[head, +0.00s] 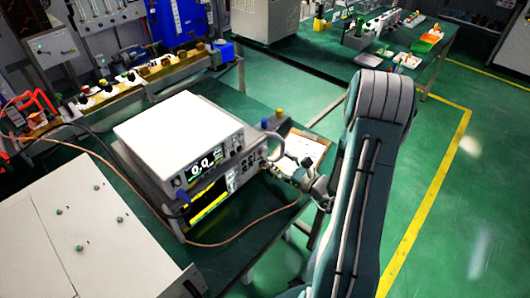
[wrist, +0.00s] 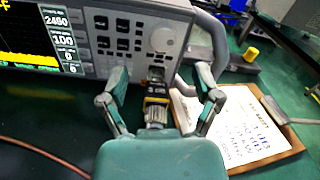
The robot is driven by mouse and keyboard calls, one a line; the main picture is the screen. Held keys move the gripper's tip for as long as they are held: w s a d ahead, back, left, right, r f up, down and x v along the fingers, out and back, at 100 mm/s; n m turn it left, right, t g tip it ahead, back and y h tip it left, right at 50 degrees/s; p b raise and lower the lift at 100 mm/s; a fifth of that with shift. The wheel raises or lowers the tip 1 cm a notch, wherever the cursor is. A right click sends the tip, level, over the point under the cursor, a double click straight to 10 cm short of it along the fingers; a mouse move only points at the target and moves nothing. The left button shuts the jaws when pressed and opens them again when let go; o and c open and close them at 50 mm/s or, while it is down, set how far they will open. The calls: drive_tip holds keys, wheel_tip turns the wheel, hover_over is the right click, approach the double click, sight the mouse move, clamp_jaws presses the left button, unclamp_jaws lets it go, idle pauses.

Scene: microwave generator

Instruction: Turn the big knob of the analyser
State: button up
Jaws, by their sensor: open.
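The analyser is the lower of two stacked instruments, with a dark screen and yellow trace (head: 208,203) in the head view. In the wrist view its front panel (wrist: 88,15) fills the upper left, with a lit screen and rows of dark buttons. The big knob (wrist: 163,40) is a pale round disc at the panel's right side. My gripper (wrist: 160,76) is open, its two fingers spread below the knob in the picture and apart from it. A black and yellow connector (wrist: 156,100) shows between the fingers. In the head view my gripper (head: 310,180) is right of the instruments.
A white instrument (head: 180,130) sits on top of the analyser. A grey handle (wrist: 216,40) stands out right of the knob. A clipboard with paper (wrist: 235,125) lies to the right. An orange cable (head: 245,233) crosses the dark bench. Green floor is free at right.

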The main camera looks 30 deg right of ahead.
sight(265, 152)
drive_tip(key=x, duration=0.5)
drive_tip(key=shift+w+d, duration=0.15)
drive_tip(key=shift+w, duration=0.1)
drive_tip(key=shift+w+a, duration=0.25)
drive_tip(key=shift+w, duration=0.15)
clamp_jaws()
